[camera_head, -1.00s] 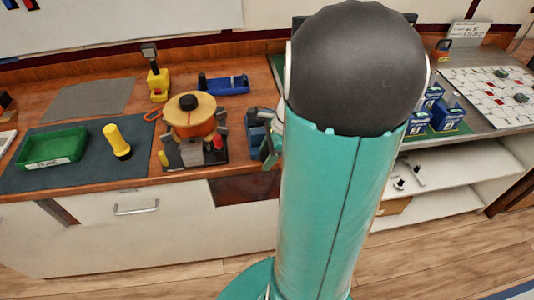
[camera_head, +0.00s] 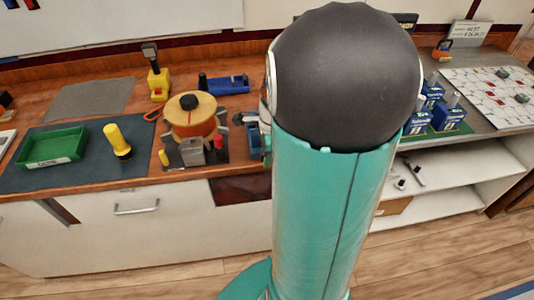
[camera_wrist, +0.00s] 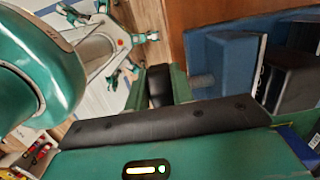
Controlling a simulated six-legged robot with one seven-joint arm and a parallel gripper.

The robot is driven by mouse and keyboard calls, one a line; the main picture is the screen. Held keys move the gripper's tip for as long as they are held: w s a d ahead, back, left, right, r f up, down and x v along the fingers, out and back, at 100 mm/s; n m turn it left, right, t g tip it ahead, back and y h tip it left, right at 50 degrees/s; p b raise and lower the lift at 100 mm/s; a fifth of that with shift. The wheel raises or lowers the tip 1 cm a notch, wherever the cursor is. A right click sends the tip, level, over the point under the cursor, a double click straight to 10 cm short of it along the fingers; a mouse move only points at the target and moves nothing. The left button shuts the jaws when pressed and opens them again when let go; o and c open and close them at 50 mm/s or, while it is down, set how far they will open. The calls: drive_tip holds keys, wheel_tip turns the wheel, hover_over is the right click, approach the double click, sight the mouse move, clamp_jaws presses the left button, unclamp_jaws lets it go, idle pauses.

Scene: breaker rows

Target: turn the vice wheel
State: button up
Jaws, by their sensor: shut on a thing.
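The blue vice (camera_head: 256,143) stands at the bench's front edge, partly hidden behind my arm in the head view. In the wrist view the blue vice body (camera_wrist: 222,62) is at the upper right, with a short grey screw (camera_wrist: 203,80) on its left side. The black vice wheel (camera_wrist: 159,86) is at the outer end of this screw. My gripper (camera_wrist: 160,92) has its green fingers on either side of the wheel and is shut on it.
A wooden spool (camera_head: 192,115) on a stand is close left of the vice. A yellow torch (camera_head: 117,140) and a green tray (camera_head: 52,148) lie on a dark mat further left. Blue boxes (camera_head: 447,115) stand on the right bench. Floor is clear before the cabinets.

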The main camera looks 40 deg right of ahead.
drive_tip(key=g+h, duration=0.2)
drive_tip(key=h, duration=0.1)
drive_tip(key=g+h, duration=0.1)
drive_tip(key=h, duration=0.1)
drive_tip(key=shift+w+a+f+g, duration=0.15)
drive_tip(key=shift+f+g, duration=0.1)
drive_tip(key=shift+g, duration=0.05)
drive_tip(key=g+h, duration=0.1)
drive_tip(key=h, duration=0.1)
drive_tip(key=g+h, duration=0.1)
drive_tip(key=h, duration=0.1)
drive_tip(key=shift+f+g, duration=0.2)
drive_tip(key=shift+g, duration=0.1)
drive_tip(key=o, duration=1)
drive_tip(key=v, duration=1.3)
drive_tip(key=shift+w+a, duration=0.2)
drive_tip(key=shift+a, duration=0.15)
